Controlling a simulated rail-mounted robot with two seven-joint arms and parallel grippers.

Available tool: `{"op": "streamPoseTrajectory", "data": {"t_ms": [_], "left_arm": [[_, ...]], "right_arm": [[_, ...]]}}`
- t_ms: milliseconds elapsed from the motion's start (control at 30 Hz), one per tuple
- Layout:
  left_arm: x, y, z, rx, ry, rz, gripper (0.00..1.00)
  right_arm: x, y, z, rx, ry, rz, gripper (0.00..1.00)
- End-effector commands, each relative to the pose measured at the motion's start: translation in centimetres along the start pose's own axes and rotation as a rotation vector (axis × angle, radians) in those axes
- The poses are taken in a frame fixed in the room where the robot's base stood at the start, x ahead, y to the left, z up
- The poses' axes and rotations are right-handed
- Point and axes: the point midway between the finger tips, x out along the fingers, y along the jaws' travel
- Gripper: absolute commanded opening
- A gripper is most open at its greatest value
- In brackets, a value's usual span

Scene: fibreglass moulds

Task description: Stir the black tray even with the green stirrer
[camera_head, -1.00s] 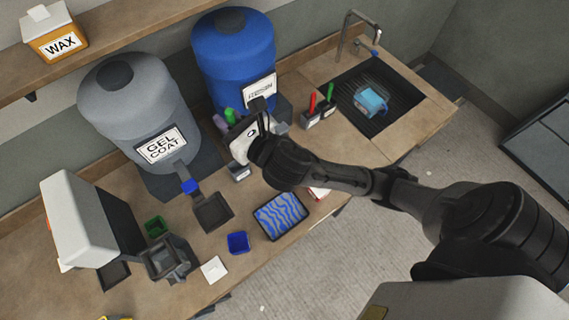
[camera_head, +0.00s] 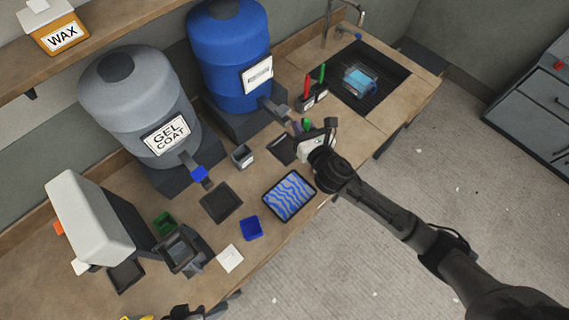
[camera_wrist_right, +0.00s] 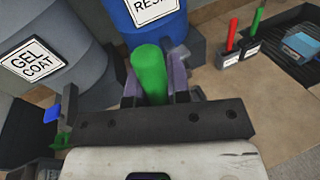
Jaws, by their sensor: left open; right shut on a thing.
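The black tray (camera_head: 277,212) lies on the bench. Its blue contents show uneven wavy light streaks. My right gripper (camera_head: 303,127) is above the bench, up and right of the black tray in the head view. It is shut on the green stirrer (camera_wrist_right: 150,75), whose green end rises between the purple-grey fingers in the right wrist view. The stirrer's lower end is hidden there, and I see no contact with the tray. My left gripper (camera_head: 185,312) shows only partly at the bottom edge of the head view, open.
Gel coat drum (camera_head: 139,100) and blue resin drum (camera_head: 230,50) stand behind. An empty dark tray (camera_head: 221,205), grey cup (camera_head: 243,156), blue cup (camera_head: 251,228) and white card (camera_head: 230,259) are nearby. A holder (camera_head: 312,100) has red and green sticks beside the sink (camera_head: 365,80).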

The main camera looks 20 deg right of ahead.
Motion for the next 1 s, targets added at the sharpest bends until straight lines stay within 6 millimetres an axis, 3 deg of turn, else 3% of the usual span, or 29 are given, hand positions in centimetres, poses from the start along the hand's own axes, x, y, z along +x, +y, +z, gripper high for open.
{"op": "streamPoseTrajectory", "data": {"t_ms": [100,400,1000], "left_arm": [[0.1,0.1,0.0,-0.002,0.0,0.003,0.43],[0.1,0.2,0.0,-0.004,0.0,0.005,0.43],[0.1,-0.2,0.1,0.007,-0.001,-0.005,0.43]], "right_arm": [[1.0,0.7,-2.5,-0.013,0.022,0.134,0.0],[0.7,2.9,-6.5,-0.011,0.06,0.377,0.0],[-1.3,5.5,-11.2,0.001,0.115,0.637,0.0]]}}
